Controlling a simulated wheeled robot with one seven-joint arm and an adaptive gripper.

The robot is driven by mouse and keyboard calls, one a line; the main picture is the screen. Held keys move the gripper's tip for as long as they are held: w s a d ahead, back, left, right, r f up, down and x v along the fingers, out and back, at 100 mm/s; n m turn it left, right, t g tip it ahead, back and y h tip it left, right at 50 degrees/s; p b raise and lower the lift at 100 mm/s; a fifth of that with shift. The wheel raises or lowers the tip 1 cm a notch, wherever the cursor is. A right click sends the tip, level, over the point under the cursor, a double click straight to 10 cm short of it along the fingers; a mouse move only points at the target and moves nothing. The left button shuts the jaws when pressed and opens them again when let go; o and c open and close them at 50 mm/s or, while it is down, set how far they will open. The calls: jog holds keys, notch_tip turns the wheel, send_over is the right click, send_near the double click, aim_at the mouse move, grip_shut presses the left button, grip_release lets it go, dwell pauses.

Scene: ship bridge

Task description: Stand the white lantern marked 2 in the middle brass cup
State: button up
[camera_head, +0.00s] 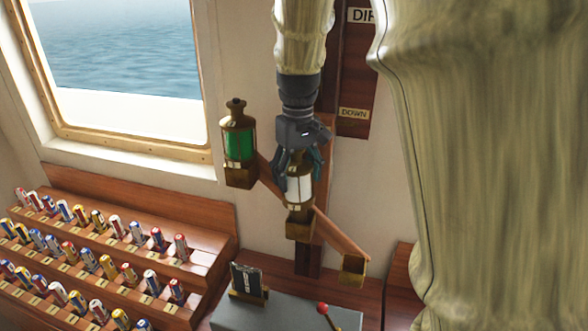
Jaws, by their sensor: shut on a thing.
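My gripper (298,176) points down and is shut on the white lantern (300,188), whose white pane shows between the fingers. The fingers and wrist hide the lantern's top, and I cannot read a mark on it. The lantern is upright, with its lower end at the mouth of the middle brass cup (299,226). I cannot tell whether it rests on the cup's floor. The cup is fixed on a slanting wooden arm (334,232) on the wall.
A green lantern (239,143) stands in the upper left brass cup (240,176). The lower right brass cup (353,268) looks empty. Below are a grey console (275,312) with a red-knobbed lever (323,308) and a stepped wooden rack (205,258) of coloured rolls. A window is at left.

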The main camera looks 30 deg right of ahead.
aim_at(302, 186)
jog(key=s, duration=0.3)
jog(key=shift+s+f+b, duration=0.25)
jog(key=shift+s+b, duration=0.05)
jog(key=shift+s, duration=0.1)
grip_shut()
jog(key=shift+f, duration=0.25)
jog(key=w+f, duration=0.2)
jog(key=shift+w+d+f+b, duration=0.1)
jog(key=shift+w+f+b, duration=0.05)
jog(key=shift+w+b, duration=0.2)
jog(key=shift+s+r, duration=0.35)
jog(key=shift+s, duration=0.45)
jog(key=shift+w+f, duration=0.2)
jog(key=shift+w, duration=0.2)
jog(key=o, duration=1.3)
grip_release()
jog(key=shift+w, duration=0.2)
jog(key=o, duration=0.3)
jog(key=shift+s, duration=0.1)
jog(key=shift+o, duration=0.6)
jog(key=shift+s+r, duration=0.15)
jog(key=shift+s, duration=0.2)
jog(key=shift+w, duration=0.2)
jog(key=shift+r, duration=0.15)
notch_tip(302, 186, up, 12)
jog(key=shift+f, duration=0.2)
jog(key=shift+s+f, duration=0.1)
